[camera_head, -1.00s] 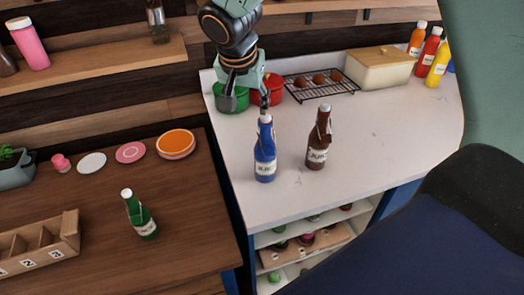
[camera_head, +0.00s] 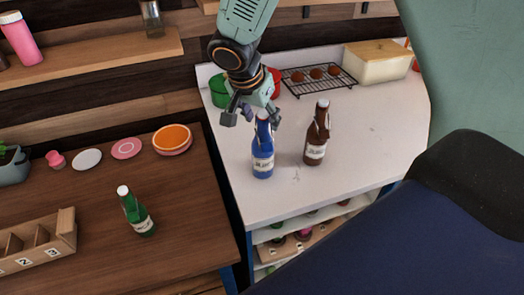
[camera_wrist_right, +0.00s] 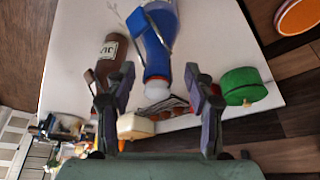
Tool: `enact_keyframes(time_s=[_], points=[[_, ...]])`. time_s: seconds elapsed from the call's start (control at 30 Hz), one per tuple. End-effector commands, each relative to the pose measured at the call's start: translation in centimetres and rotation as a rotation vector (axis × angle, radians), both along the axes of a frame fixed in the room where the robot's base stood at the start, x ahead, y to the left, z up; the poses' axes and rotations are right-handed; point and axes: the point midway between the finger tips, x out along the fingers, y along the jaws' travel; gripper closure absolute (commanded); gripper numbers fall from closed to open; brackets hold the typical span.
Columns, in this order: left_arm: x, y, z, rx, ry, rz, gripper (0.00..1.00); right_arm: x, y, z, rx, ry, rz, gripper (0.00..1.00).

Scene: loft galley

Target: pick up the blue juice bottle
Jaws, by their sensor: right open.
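The blue juice bottle (camera_head: 263,152) stands upright on the white counter (camera_head: 360,155), with a white cap and a pale label. My right gripper (camera_head: 250,119) is open at the height of the bottle's neck, its fingers to either side of it in the head view. In the right wrist view the blue bottle (camera_wrist_right: 157,45) lies ahead, its white cap between the open fingers (camera_wrist_right: 158,100). I see no contact between the fingers and the bottle. My left gripper is not in view.
A brown bottle (camera_head: 317,135) stands close to the right of the blue one. Behind are a green pot (camera_head: 218,91), a rack (camera_head: 318,80) and a bread box (camera_head: 378,62). A green bottle (camera_head: 137,212) stands on the wooden table (camera_head: 185,225).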

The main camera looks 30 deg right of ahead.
Motion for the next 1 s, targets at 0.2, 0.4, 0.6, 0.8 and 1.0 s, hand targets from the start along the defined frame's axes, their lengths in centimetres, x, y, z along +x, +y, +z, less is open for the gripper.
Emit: enact_keyframes(time_s=[0.2, 0.4, 0.6, 0.8, 1.0], points=[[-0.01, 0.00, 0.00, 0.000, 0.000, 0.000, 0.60, 0.40, -0.61, -1.52, 0.001, -0.002, 0.001, 0.46], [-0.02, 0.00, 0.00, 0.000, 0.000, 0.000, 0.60, 0.40, -0.61, -1.51, 0.001, -0.002, 0.001, 0.47], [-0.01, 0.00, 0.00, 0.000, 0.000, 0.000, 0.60, 0.39, -0.60, -1.49, 0.001, -0.001, 0.002, 0.64], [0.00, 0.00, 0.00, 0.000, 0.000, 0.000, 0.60, 0.39, -0.59, -1.48, 0.001, -0.001, 0.002, 0.81], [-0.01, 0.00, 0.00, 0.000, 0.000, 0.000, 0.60, 0.41, -0.60, -1.46, 0.001, -0.001, 0.002, 0.98]])
